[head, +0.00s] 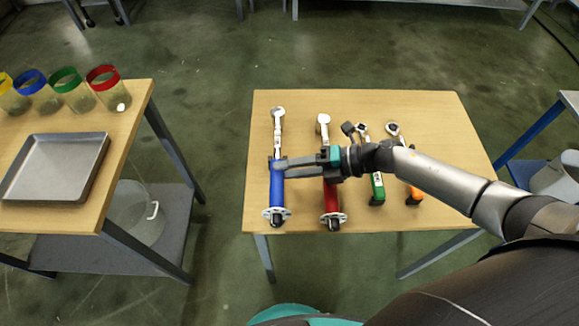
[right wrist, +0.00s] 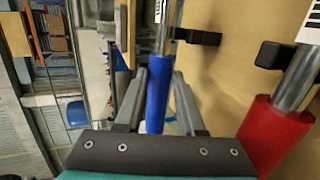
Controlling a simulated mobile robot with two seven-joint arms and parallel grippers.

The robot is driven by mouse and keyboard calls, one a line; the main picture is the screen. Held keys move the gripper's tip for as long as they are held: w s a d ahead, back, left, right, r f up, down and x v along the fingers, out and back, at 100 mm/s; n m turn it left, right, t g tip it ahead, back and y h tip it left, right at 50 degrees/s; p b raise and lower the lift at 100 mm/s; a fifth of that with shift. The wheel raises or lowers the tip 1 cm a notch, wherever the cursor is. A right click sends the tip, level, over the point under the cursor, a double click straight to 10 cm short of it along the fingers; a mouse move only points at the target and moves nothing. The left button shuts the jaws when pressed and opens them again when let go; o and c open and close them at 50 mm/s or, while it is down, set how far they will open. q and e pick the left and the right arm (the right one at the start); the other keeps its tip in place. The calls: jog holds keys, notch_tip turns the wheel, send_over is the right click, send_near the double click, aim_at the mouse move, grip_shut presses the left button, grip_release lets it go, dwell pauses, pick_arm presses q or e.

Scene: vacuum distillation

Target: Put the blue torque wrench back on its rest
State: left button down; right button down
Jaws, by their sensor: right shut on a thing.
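The blue torque wrench (head: 277,185) is at the left side of the middle table, its silver head toward the far edge. My right gripper (head: 284,166) reaches in from the right and is shut on its blue handle. In the right wrist view the blue handle (right wrist: 157,100) lies between the two fingers (right wrist: 158,92). A black bracket (right wrist: 198,37) is close beside the silver shaft; I cannot tell whether the wrench bears on its rest. A pale round piece (head: 277,214) is at the handle's near end. My left gripper is not in view.
A red torque wrench (head: 331,195) lies just right, under my gripper's wrist. Green (head: 377,185) and orange (head: 413,190) handled wrenches lie farther right. The wooden table (head: 265,105) ends near the blue wrench's left. A left table holds a metal tray (head: 55,167) and colored-rim jars (head: 103,88).

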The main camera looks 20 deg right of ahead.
jog(key=shift+w+a+f+b, duration=0.1)
jog(key=shift+f+b, duration=0.55)
jog(key=shift+b, duration=0.05)
jog(key=shift+c, duration=2.2)
grip_release()
jog(key=shift+s+f, duration=0.2)
jog(key=shift+f, duration=0.05)
jog(key=p+v, duration=0.1)
jog(key=v, duration=1.4)
jog(key=shift+d+r, duration=0.2)
jog(key=shift+r, duration=0.05)
